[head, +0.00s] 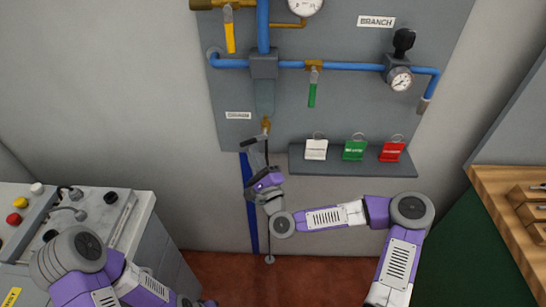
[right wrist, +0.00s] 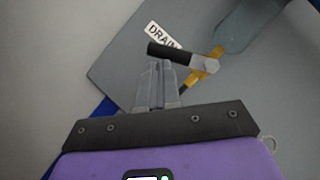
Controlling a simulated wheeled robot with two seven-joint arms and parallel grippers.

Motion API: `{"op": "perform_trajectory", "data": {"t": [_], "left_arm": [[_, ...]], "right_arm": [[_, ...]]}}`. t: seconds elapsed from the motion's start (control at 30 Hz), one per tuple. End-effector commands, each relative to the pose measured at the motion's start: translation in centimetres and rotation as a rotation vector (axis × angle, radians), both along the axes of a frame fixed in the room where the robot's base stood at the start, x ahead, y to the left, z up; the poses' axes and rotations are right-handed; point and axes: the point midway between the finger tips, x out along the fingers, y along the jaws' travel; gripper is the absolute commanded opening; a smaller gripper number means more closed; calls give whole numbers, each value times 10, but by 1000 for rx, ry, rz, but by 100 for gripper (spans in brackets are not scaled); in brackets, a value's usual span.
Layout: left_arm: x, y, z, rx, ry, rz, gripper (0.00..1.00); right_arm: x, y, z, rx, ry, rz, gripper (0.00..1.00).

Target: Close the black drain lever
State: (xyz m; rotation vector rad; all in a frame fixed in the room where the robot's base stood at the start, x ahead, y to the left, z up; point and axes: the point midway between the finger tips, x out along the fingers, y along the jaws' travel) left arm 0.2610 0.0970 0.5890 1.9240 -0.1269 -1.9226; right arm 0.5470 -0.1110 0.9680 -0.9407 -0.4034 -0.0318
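The black drain lever (right wrist: 170,52) shows in the right wrist view, sticking out to the left from a pale metal end piece at the brass drain valve (right wrist: 208,68). In the head view the lever (head: 250,140) is small, beside the brass fitting (head: 266,125) under the grey vessel. My right gripper (right wrist: 158,66) has its two fingers together with nothing seen between them. Its tips are just below the lever; I cannot tell whether they touch it. In the head view the right gripper (head: 260,166) is below the valve. My left gripper is out of view; only its arm shows.
The DRAIN label (right wrist: 161,36) is behind the lever. A shelf (head: 350,170) with white, green and red tags is to the right. A yellow lever (head: 229,31) and a green lever (head: 312,95) hang above. A control cabinet stands left, a wooden bench (head: 505,195) right.

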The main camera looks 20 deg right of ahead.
Motion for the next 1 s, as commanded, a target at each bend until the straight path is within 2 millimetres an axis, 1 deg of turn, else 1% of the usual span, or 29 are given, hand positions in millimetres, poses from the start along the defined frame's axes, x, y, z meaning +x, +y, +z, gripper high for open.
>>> {"op": "perform_trajectory", "data": {"t": [0.1, 0.4, 0.7, 1.0], "left_arm": [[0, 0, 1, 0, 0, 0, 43], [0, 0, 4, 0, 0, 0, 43], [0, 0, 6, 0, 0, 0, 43], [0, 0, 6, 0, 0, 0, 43]], "right_arm": [[2, 8, 4, 0, 2, 4, 0], [6, 17, 13, -2, 3, 4, 0], [7, 21, 20, -1, 1, 3, 0], [7, 22, 22, -2, 1, 4, 0]]}}
